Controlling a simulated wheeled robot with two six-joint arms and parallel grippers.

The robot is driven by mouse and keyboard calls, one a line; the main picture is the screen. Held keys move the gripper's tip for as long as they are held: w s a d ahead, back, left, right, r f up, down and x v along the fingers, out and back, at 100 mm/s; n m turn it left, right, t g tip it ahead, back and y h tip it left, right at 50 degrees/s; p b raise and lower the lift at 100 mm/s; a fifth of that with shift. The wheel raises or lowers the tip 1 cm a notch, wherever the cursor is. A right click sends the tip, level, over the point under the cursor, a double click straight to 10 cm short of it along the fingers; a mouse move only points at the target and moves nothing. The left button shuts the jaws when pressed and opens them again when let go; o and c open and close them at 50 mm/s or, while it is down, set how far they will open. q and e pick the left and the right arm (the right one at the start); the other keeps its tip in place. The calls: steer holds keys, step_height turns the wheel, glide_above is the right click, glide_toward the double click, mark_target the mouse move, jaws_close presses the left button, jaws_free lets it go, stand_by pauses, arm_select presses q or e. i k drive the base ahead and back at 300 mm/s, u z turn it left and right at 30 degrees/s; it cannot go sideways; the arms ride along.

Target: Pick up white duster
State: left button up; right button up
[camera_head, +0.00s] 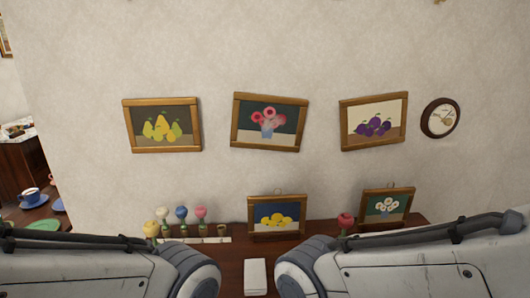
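Several dusters with coloured round heads stand upright at a pale rack (195,240) on a dark wooden surface, left of centre. The palest one, a cream-white head (163,213), looks like the white duster; at this size its colour is not certain. Next to it are a blue duster (182,212) and a pink duster (201,212). A yellow one (151,228) is in front at the left. My two arms cross the lower left and lower right of the view, but neither gripper shows. The arms hide part of the surface.
A red-headed item (346,219) stands at the right between a lemon picture (277,216) and a flower picture (387,206). A white box-like object (255,277) lies front centre on the wooden surface (232,262). Framed pictures and a clock (440,118) hang on the wall.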

mark_target(255, 282)
steer(key=u, duration=1.85)
steer(key=i, duration=0.8)
steer(key=z, duration=1.9)
